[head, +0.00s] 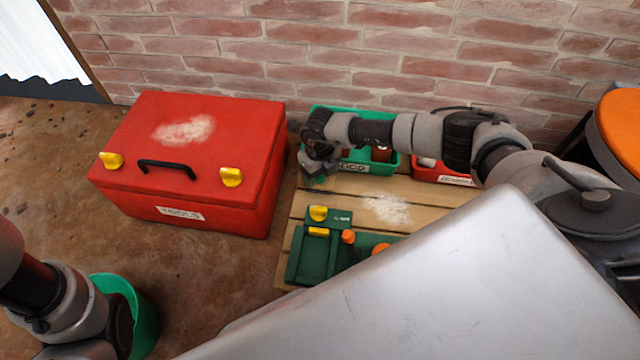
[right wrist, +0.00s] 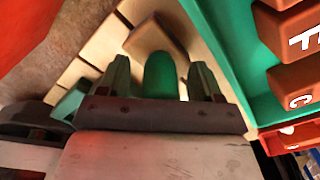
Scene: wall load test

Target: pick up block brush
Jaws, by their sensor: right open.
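What looks like the block brush (right wrist: 150,38) shows in the right wrist view as a brown block with a rounded green part. It appears to lie on the pale wooden slats beside the green bin. My right gripper (right wrist: 160,78) is open, with one finger on each side of the green part; I cannot tell whether they touch it. In the head view my right gripper (head: 316,172) points down at the left end of the slatted pallet (head: 430,196), in front of the green bin (head: 352,167), and hides the brush. My left gripper is out of view.
A large red toolbox (head: 195,150) stands left of the pallet. A red bin (head: 440,174) stands right of the green bin against the brick wall. An open green case (head: 313,260) lies on the pallet's front. A green bucket (head: 143,310) stands at lower left.

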